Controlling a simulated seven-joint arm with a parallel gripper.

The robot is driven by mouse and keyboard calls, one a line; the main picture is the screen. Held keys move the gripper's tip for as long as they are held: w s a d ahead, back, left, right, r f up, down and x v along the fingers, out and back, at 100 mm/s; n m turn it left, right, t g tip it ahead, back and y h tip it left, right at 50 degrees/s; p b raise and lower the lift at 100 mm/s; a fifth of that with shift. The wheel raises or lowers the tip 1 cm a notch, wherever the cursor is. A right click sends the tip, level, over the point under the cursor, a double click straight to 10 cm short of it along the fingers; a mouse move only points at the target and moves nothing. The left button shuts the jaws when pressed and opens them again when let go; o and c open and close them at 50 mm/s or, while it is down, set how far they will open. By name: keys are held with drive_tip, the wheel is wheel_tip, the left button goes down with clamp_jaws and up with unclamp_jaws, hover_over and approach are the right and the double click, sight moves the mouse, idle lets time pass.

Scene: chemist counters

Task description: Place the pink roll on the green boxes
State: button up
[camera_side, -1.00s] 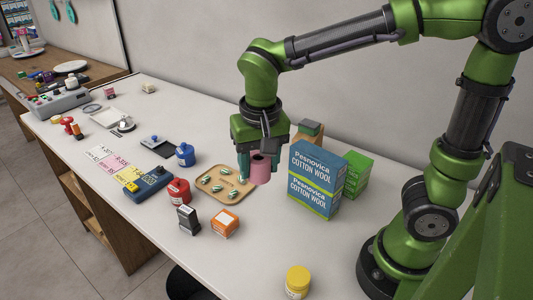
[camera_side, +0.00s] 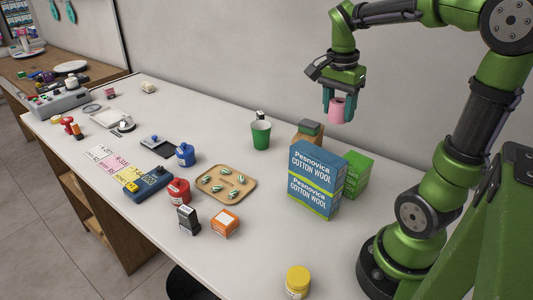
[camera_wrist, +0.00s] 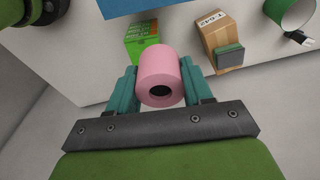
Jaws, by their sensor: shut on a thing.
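The pink roll (camera_side: 337,109) is held between the teal fingers of my gripper (camera_side: 340,106), which is shut on it. It is up in the air above and behind the blue cotton wool boxes. The roll also shows in the wrist view (camera_wrist: 160,76), with a finger on each side and its dark hole facing the camera. The green boxes (camera_side: 357,175) stand stacked on the counter to the right of the cotton wool boxes, partly hidden by them. In the wrist view the green boxes (camera_wrist: 140,42) show just beyond the roll, which covers part of them.
The blue cotton wool boxes (camera_side: 317,181) stand directly in front of the green boxes. A brown carton (camera_side: 306,136) with a dark green item on it and a green cup (camera_side: 261,134) stand to the left. A wooden tray (camera_side: 207,189) holds several striped pieces.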

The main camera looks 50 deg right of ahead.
sight(357, 160)
drive_tip(key=s+d+m, duration=0.4)
drive_tip(key=s+d, duration=0.1)
drive_tip(key=d, duration=0.1)
drive_tip(key=f, duration=1.3)
drive_tip(key=shift+a, duration=0.3)
drive_tip(key=shift+f, duration=0.1)
drive_tip(key=o, duration=1)
wheel_tip(357, 160, up, 12)
drive_tip(key=a, duration=0.1)
drive_tip(key=w+a+n+t+y, duration=0.1)
drive_tip(key=a+n+t, duration=0.1)
drive_tip(key=a+n, duration=0.4)
drive_tip(key=w+a+r+n+t+y, duration=0.1)
drive_tip(key=a+n+t, duration=0.2)
drive_tip(key=a+n, duration=0.4)
drive_tip(key=w+a+n+t+y, duration=0.1)
drive_tip(key=a+n+t, duration=0.1)
drive_tip(key=a+n, duration=0.4)
drive_tip(key=shift+w+a+r+n, duration=0.15)
drive_tip(key=shift+a, duration=0.95)
drive_tip(key=shift+w+a+r+n, duration=0.1)
drive_tip(key=shift+a+r+n, duration=0.05)
drive_tip(key=shift+a, duration=0.9)
